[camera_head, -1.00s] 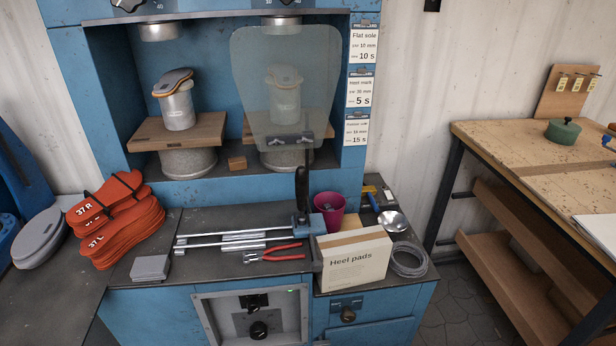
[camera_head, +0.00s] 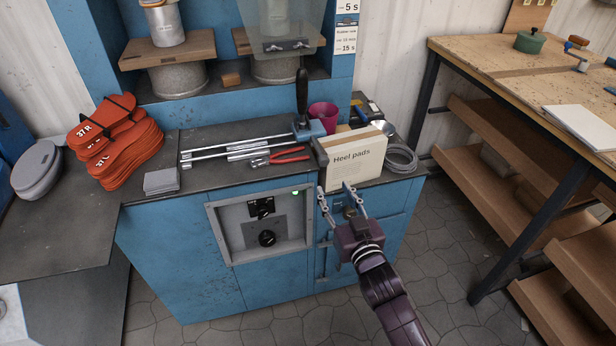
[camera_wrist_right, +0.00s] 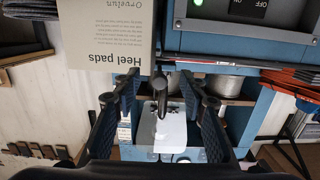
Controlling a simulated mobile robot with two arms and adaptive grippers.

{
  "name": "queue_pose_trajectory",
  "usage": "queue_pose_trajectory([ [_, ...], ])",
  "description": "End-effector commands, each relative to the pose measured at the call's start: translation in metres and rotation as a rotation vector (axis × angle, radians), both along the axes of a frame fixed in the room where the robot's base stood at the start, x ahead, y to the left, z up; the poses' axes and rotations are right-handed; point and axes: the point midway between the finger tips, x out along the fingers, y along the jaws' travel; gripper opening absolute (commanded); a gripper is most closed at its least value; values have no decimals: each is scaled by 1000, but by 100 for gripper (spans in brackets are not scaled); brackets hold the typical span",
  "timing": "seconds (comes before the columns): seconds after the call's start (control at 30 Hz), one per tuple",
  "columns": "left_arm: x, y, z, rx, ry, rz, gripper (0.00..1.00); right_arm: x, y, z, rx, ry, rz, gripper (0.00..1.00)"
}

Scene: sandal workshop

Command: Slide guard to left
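The guard is a clear, smoky panel (camera_head: 290,25) in front of the right side of the blue press, its top cut off in the head view. An upright black handle (camera_head: 302,92) rises from a blue block (camera_head: 308,128) at the right end of the metal rails (camera_head: 235,150). My right gripper (camera_head: 335,193) is open and empty, in front of the cabinet and below the Heel pads box, apart from the handle. In the right wrist view, the guard (camera_wrist_right: 172,132) and handle (camera_wrist_right: 158,98) show beyond the open fingers (camera_wrist_right: 161,80). My left gripper is not in view.
The Heel pads box (camera_head: 357,160) stands close to the gripper, right of the rails. Red pliers (camera_head: 280,157) lie in front of the rails. A pink cup (camera_head: 324,115) stands behind the box. A grey block (camera_head: 161,181) and red soles (camera_head: 120,145) are at left.

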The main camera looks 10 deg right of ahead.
Motion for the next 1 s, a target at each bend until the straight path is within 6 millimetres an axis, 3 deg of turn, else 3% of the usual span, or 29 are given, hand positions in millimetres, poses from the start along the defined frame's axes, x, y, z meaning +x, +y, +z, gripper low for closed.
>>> queue_pose_trajectory([
  [0.07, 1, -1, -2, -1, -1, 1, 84, 1, -2, 24, 7, -47, -4, 39],
  [0.17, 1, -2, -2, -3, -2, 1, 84, 4, -2, 35, 8, -68, -6, 39],
  [0.4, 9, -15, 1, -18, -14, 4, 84, 37, 0, 37, 8, -69, -5, 39],
  [0.63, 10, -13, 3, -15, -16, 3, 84, 68, 1, 36, 8, -67, -4, 39],
  [1.0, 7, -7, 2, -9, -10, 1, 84, 79, 2, 34, 8, -65, -4, 39],
])
